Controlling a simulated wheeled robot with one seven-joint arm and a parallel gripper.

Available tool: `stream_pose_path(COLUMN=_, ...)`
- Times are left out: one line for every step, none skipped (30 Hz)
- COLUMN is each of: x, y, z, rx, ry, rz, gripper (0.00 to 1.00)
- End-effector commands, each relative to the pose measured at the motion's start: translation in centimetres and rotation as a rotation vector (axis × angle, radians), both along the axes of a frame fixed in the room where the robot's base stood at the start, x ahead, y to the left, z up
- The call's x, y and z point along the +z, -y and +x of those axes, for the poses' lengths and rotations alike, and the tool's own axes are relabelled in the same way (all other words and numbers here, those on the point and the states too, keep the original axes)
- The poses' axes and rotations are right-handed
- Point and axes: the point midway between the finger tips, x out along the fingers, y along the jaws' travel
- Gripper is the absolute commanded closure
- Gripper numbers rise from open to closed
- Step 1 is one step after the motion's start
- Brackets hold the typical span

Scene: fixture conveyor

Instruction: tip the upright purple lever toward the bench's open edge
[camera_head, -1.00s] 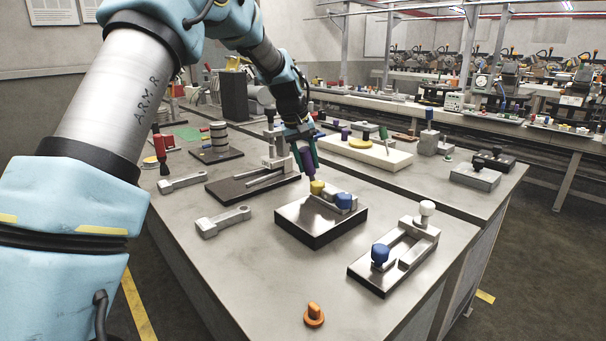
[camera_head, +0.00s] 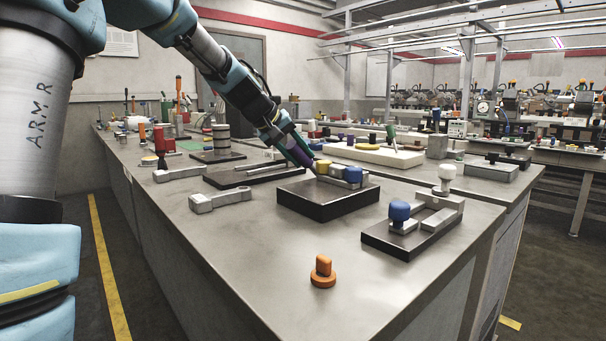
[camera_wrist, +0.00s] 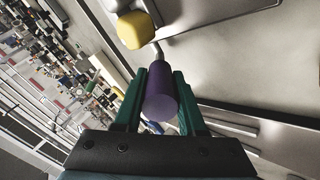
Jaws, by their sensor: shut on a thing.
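The purple lever (camera_wrist: 160,88) sits between the two green fingers of my gripper (camera_wrist: 161,105) in the wrist view, with a thin metal stem beyond its grip. In the head view the lever (camera_head: 302,140) is partly hidden by my fingers and leans up and left, away from upright. My gripper (camera_head: 300,153) is shut on it. The lever's foot is at a fixture on a black base (camera_head: 325,202). A yellow knob (camera_head: 322,167) is close beside the lever, and a blue knob (camera_head: 353,175) is to its right. The yellow knob (camera_wrist: 135,30) also shows in the wrist view.
A second fixture with a blue knob (camera_head: 399,213) and a white knob (camera_head: 445,173) stands at right. An orange knob (camera_head: 323,272) sits alone in front. A grey bracket (camera_head: 221,201) lies left. The front of the bench (camera_head: 400,295) is mostly clear.

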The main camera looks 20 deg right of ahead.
Motion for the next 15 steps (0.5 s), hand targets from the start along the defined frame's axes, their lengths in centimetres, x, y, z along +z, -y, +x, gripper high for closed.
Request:
stream_pose_path(x=-1.07, y=-0.36, z=0.17, rx=0.006, ry=0.009, rz=-0.019, gripper=1.00)
stream_pose_path(x=-1.13, y=-0.40, z=0.12, rx=0.005, ry=0.012, rz=-0.028, gripper=1.00)
stream_pose_path(x=-1.22, y=-0.51, z=0.11, rx=0.006, ry=0.014, rz=-0.042, gripper=1.00)
stream_pose_path(x=-1.29, y=-0.58, z=0.08, rx=0.005, ry=0.018, rz=-0.050, gripper=1.00)
stream_pose_path(x=-1.32, y=-0.63, z=0.06, rx=0.005, ry=0.021, rz=-0.060, gripper=1.00)
stream_pose_path(x=-1.34, y=-0.72, z=0.04, rx=0.006, ry=0.024, rz=-0.071, gripper=1.00)
stream_pose_path(x=-1.38, y=-0.75, z=0.00, rx=0.005, ry=0.026, rz=-0.079, gripper=1.00)
stream_pose_path(x=-1.41, y=-0.79, z=-0.01, rx=0.004, ry=0.028, rz=-0.087, gripper=1.00)
stream_pose_path(x=-1.46, y=-0.87, z=0.00, rx=0.004, ry=0.031, rz=-0.095, gripper=1.00)
stream_pose_path(x=-1.47, y=-0.93, z=-0.01, rx=0.005, ry=0.031, rz=-0.101, gripper=1.00)
stream_pose_path(x=-1.49, y=-0.95, z=-0.04, rx=0.004, ry=0.033, rz=-0.107, gripper=1.00)
stream_pose_path(x=-1.47, y=-0.96, z=-0.10, rx=0.004, ry=0.035, rz=-0.114, gripper=1.00)
stream_pose_path(x=-1.47, y=-0.98, z=-0.12, rx=0.003, ry=0.037, rz=-0.118, gripper=1.00)
stream_pose_path(x=-1.46, y=-1.01, z=-0.13, rx=0.002, ry=0.038, rz=-0.123, gripper=1.00)
stream_pose_path(x=-1.44, y=-1.05, z=-0.14, rx=0.003, ry=0.039, rz=-0.129, gripper=1.00)
